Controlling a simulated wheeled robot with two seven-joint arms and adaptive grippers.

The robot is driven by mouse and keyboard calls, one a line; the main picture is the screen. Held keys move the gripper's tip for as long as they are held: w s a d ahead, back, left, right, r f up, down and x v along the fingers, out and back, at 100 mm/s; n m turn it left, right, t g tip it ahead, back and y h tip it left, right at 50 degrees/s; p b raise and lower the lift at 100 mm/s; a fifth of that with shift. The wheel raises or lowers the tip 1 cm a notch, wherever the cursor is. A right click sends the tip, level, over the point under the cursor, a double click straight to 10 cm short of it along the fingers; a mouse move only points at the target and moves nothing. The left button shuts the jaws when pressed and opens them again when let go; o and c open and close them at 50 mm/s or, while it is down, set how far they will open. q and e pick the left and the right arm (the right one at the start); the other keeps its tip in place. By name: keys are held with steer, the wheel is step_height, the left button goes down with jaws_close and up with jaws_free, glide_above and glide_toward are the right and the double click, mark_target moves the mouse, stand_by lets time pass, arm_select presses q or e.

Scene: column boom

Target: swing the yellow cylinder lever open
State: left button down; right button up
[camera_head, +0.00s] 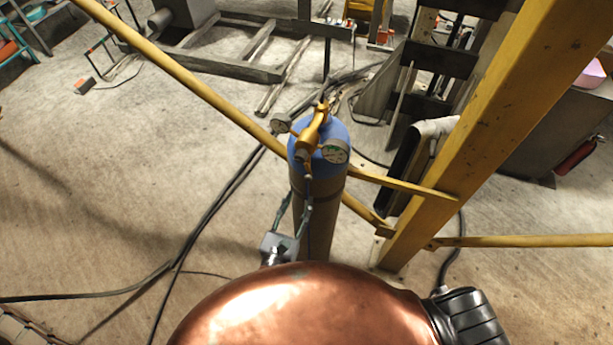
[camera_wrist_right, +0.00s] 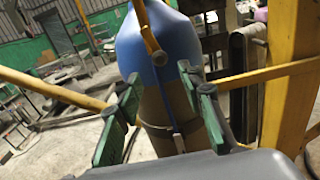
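The cylinder (camera_head: 318,215) stands upright with a blue top and a dull brown body. It also shows in the right wrist view (camera_wrist_right: 160,40). The yellow lever (camera_head: 314,130) slants across its top, and in the right wrist view the lever (camera_wrist_right: 147,30) hangs in front of the blue dome. My right gripper (camera_head: 295,208) is in front of the cylinder, below the lever. In the wrist view its green fingers (camera_wrist_right: 158,97) are spread apart with nothing gripped between them, and the lever end is above them. My left gripper is not in view.
A gauge (camera_head: 335,152) sits beside the lever. A yellow rail (camera_head: 200,88) runs behind the cylinder, and a thick yellow post (camera_head: 490,120) leans at its right. Black cables (camera_head: 215,205) lie on the floor. Open floor (camera_head: 100,190) lies to the left.

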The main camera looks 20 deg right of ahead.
mark_target(307, 181)
steer(key=x, duration=0.2)
steer(key=p+x, duration=0.1)
steer(key=x, duration=0.1)
steer(key=p+x, duration=0.1)
steer(key=x, duration=0.1)
steer(key=shift+w+d+r, duration=0.2)
steer(key=shift+w+r, duration=0.05)
steer(key=shift+r, duration=0.05)
steer(key=shift+w+d+f, duration=0.1)
steer(key=shift+w+d, duration=0.15)
steer(key=shift+w, duration=0.1)
jaws_close()
